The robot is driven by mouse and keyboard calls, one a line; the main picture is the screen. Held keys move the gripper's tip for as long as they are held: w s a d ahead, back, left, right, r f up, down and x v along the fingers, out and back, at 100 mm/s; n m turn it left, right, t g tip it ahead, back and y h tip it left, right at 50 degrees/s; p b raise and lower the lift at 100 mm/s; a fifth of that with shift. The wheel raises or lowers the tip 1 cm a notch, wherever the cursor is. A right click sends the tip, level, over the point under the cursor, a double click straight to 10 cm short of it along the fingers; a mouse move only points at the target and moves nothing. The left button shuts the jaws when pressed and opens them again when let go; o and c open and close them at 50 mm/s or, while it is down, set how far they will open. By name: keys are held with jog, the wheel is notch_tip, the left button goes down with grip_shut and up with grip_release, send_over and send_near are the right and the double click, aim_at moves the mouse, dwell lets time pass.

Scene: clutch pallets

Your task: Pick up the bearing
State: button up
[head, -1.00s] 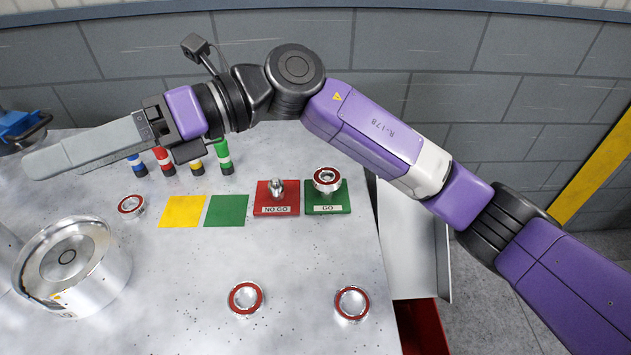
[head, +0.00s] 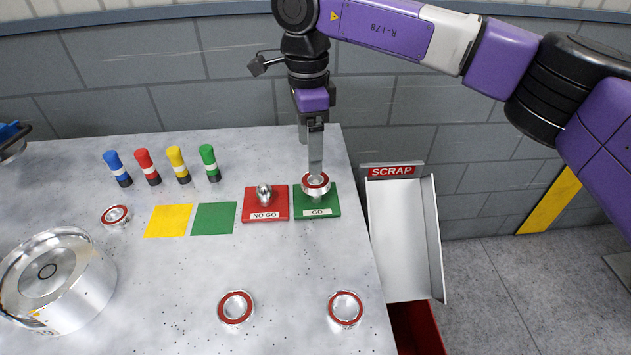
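A bearing (head: 316,185) with a red ring and a metal rim sits on the post of the green GO block (head: 329,207). My gripper (head: 315,172) points straight down over it, its fingertips at the bearing's top. The fingers are seen edge-on, so I cannot tell whether they are open or shut, or touching it. Other red-ringed bearings lie on the table: one at the left (head: 115,215), one at the front middle (head: 235,307) and one at the front right (head: 345,308).
A red NO GO block (head: 265,213) with a metal plug stands left of the GO block. Yellow (head: 168,220) and green (head: 214,218) squares lie further left. Several coloured markers (head: 175,165) stand behind. A large metal cylinder (head: 55,280) is at left, the SCRAP chute (head: 403,240) at right.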

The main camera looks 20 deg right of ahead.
aim_at(314, 182)
jog(key=shift+s+d+f+p, duration=0.1)
jog(key=shift+s+f+p, duration=0.05)
jog(key=shift+f, duration=1)
jog(key=shift+s+d+f+p, duration=0.1)
jog(key=shift+s+f+p, duration=0.1)
jog(key=shift+f, duration=0.95)
jog(key=shift+s+d+f+p, duration=0.1)
jog(key=shift+s+f+p, duration=0.05)
jog(key=shift+f, duration=1)
grip_shut()
